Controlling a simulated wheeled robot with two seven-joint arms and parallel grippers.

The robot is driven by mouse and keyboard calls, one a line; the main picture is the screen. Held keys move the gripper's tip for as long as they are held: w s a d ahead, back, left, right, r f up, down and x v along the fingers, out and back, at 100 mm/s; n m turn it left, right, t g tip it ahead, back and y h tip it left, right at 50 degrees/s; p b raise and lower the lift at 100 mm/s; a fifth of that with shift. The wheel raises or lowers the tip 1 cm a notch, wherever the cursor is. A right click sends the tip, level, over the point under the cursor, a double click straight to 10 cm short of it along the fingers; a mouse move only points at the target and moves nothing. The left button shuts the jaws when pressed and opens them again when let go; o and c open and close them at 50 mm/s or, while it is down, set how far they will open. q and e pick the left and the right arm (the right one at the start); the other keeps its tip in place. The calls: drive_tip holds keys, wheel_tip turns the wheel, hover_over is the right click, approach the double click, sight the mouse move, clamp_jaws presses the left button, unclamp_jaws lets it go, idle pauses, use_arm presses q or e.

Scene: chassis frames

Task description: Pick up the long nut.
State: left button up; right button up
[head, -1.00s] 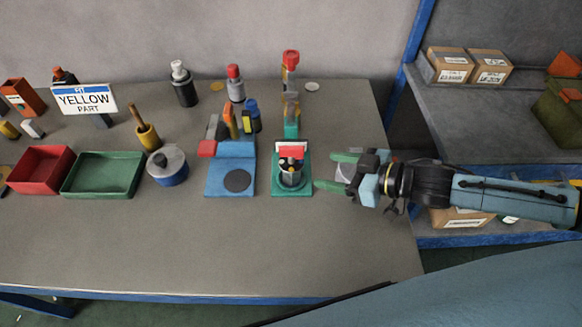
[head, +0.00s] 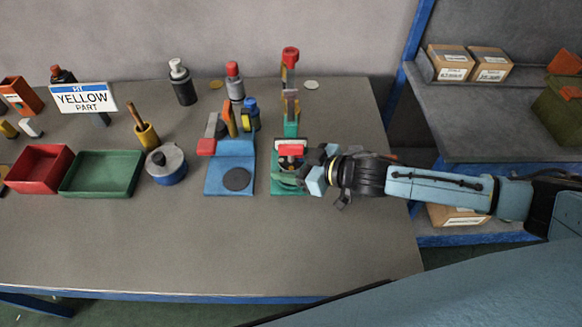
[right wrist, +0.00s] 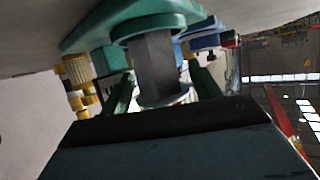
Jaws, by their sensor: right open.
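The long nut appears in the right wrist view as a grey six-sided column (right wrist: 158,68) against a round green part of the green fixture (right wrist: 110,25). A pale round rim shows at its other end. In the head view the green fixture (head: 290,131) stands on the table, and my right gripper largely hides the nut there. My right gripper (head: 293,176) reaches in from the right at the fixture. In the right wrist view its open green fingers (right wrist: 163,80) lie on either side of the nut, with no clear grip on it. My left gripper is not in view.
A blue fixture (head: 233,182) stands just left of the green one. Further left are a blue pot with a grey lid (head: 167,166), a green tray (head: 75,187) and a red bin (head: 12,182). Bottles stand behind. The front of the table (head: 200,245) is clear.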

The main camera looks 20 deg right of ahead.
drive_tip(key=shift+c, duration=0.3)
drive_tip(key=c, duration=1.2)
